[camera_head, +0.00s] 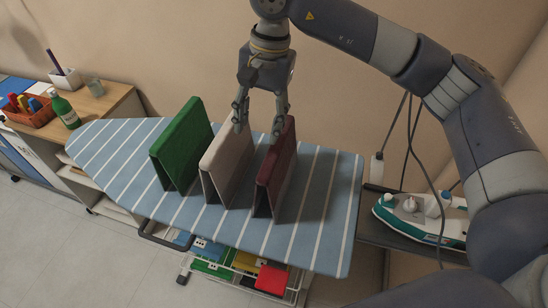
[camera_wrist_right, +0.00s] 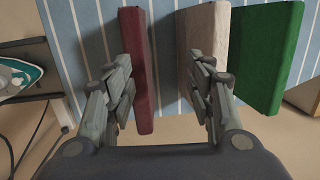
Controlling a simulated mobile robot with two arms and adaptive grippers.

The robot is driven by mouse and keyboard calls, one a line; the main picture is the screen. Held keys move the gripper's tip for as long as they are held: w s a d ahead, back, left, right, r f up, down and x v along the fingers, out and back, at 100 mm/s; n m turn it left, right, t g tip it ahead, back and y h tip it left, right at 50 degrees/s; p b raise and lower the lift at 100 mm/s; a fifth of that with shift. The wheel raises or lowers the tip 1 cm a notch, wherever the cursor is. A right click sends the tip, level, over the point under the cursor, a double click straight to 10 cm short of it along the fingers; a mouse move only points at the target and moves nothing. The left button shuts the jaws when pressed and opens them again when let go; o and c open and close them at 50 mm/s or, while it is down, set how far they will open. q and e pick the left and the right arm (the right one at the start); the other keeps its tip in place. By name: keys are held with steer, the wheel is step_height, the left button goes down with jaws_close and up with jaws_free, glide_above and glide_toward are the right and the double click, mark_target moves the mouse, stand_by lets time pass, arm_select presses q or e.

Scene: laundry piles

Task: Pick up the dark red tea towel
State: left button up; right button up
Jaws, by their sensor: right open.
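The dark red tea towel (camera_head: 274,168) stands folded like a tent on the striped ironing board, at the right end of a row of three towels. My right gripper (camera_head: 258,132) is open above the back ends of the pale and dark red towels. In the right wrist view, the dark red towel (camera_wrist_right: 135,65) lies between the open fingers of the gripper (camera_wrist_right: 165,110), nearer the left finger. The right finger is over the end of the pale towel (camera_wrist_right: 206,40). I cannot tell whether any finger touches cloth. My left gripper is not in view.
The green towel (camera_head: 182,145) stands left of the pale one. The blue striped ironing board (camera_head: 320,215) is clear at its right end. An iron (camera_head: 425,215) rests on a stand at the right. A wire basket with folded cloths (camera_head: 272,278) is below, and a wooden cabinet (camera_head: 100,105) stands at the left.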

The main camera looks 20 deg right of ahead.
mark_target(277, 144)
steer(key=shift+h, duration=0.8)
steer(key=d, duration=0.1)
steer(key=w+d, duration=0.1)
steer(key=d+r, duration=0.1)
steer(key=d, duration=0.1)
steer(key=shift+w, duration=0.15)
step_height(277, 144, down, 4)
steer(key=shift+d+f+p, duration=0.15)
steer(key=shift+f+p, duration=0.1)
steer(key=shift+p, duration=0.4)
steer(key=shift+f, duration=0.3)
steer(key=f+p, duration=0.2)
steer(key=f, duration=0.2)
steer(key=shift+s+f+p, duration=0.35)
steer(key=shift+f+p, duration=0.05)
steer(key=shift+w+f, duration=0.1)
steer(key=shift+f, duration=0.15)
jaws_close()
